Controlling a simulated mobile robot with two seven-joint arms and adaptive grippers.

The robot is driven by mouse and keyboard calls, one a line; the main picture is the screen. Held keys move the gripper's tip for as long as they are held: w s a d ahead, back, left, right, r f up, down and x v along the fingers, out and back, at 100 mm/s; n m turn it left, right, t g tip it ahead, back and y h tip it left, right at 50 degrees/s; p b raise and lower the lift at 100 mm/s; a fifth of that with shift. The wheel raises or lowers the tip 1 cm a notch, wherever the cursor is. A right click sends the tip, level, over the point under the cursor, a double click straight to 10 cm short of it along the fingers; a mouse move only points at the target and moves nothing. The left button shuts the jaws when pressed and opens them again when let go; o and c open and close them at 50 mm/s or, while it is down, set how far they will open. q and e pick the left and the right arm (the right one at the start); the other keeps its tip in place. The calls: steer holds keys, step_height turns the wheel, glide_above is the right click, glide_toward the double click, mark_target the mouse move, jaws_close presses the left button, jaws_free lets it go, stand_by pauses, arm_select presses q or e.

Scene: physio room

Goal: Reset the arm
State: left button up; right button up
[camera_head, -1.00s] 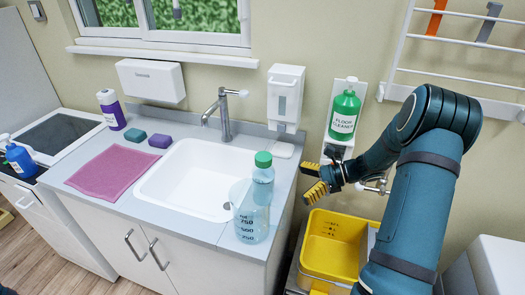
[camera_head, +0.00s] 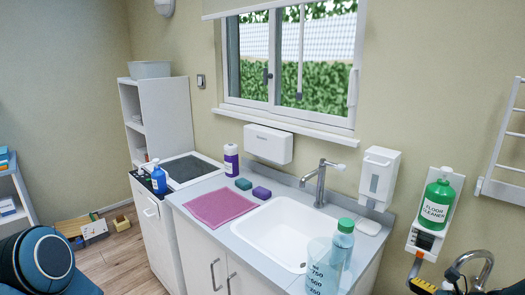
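Part of my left arm (camera_head: 45,262), dark teal and rounded, shows in the bottom left corner of the head view. Its gripper is out of view. The white sink (camera_head: 285,232) in the counter is clear of both arms.
A clear jug (camera_head: 322,275) and a green-capped bottle (camera_head: 342,245) stand at the counter's front right. A pink cloth (camera_head: 220,206), two sponges and a purple bottle (camera_head: 231,160) are left of the sink. A green floor cleaner bottle (camera_head: 436,200) sits in a wall holder.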

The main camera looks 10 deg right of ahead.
steer(key=s+a+f+n+g+h, duration=0.35)
steer(key=a+f+n, duration=0.25)
steer(key=a+f, duration=0.3)
steer(key=s+a+f+n+g+h, duration=0.2)
steer(key=s+a+f+n+g, duration=0.25)
steer(key=a+f, duration=0.45)
steer(key=s+a+n+h, duration=0.1)
steer(key=a+n, duration=0.5)
steer(key=s+a+f+n+t, duration=0.1)
steer(key=s+a+n, duration=0.1)
steer(key=a+n, duration=0.4)
steer(key=shift+s+a+f+n+t+h, duration=0.25)
steer(key=shift+a+n+t+h, duration=0.1)
steer(key=shift+a, duration=0.25)
